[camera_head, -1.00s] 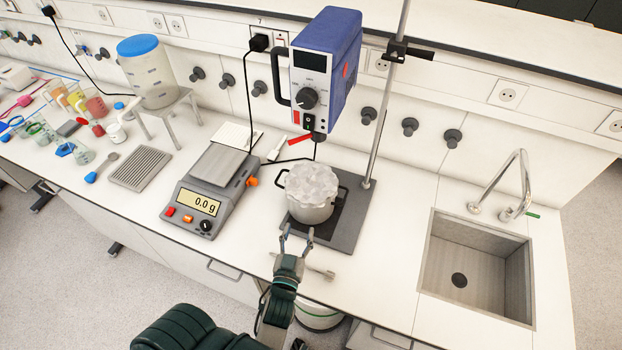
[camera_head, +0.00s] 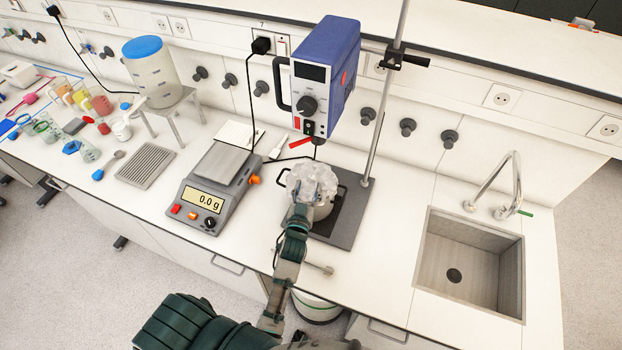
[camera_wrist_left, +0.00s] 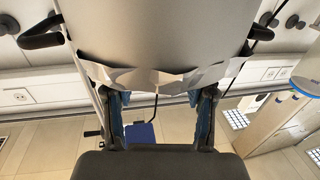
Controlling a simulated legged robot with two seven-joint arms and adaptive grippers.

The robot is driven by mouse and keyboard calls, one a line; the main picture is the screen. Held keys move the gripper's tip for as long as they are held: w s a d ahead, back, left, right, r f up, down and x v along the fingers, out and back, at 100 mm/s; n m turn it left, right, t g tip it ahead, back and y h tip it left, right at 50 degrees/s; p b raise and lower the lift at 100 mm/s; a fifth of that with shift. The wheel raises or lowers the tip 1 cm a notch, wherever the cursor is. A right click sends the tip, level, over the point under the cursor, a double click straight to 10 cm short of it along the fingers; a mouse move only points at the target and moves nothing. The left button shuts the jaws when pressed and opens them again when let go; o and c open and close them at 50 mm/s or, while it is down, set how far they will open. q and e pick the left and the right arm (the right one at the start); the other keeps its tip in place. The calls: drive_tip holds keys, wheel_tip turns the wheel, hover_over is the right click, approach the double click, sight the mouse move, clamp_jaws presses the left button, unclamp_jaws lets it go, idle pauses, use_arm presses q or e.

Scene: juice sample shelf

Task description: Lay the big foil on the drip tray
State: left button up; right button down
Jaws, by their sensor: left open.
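The big foil (camera_head: 318,178) is a crumpled silver sheet over the top of the metal pot (camera_head: 322,211). In the left wrist view, the foil's jagged edge (camera_wrist_left: 150,78) hangs along the pot's rim (camera_wrist_left: 160,35). My left gripper (camera_head: 301,207) is at the pot's near side. In the left wrist view its open fingers (camera_wrist_left: 161,100) stand apart below the foil edge; whether they touch it I cannot tell. The drip tray (camera_head: 145,167) is a grey ribbed plate lying bare on the bench at the left. My right gripper is not visible.
A scale (camera_head: 205,200) reading 0.0 g stands between the drip tray and the pot. A blue stirrer unit (camera_head: 326,75) hangs above the pot on a rod (camera_head: 385,110). A sink (camera_head: 470,265) is at the right. Beakers and a spoon (camera_head: 108,165) lie at the left.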

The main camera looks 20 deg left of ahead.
sight(311, 180)
use_arm(q)
drive_tip(key=x, duration=0.3)
drive_tip(key=shift+w+d, duration=0.15)
drive_tip(key=shift+d, duration=0.1)
drive_tip(key=shift+a, duration=0.15)
drive_tip(key=c, duration=1)
clamp_jaws()
drive_tip(key=shift+r+p, duration=0.15)
drive_tip(key=shift+p, duration=0.15)
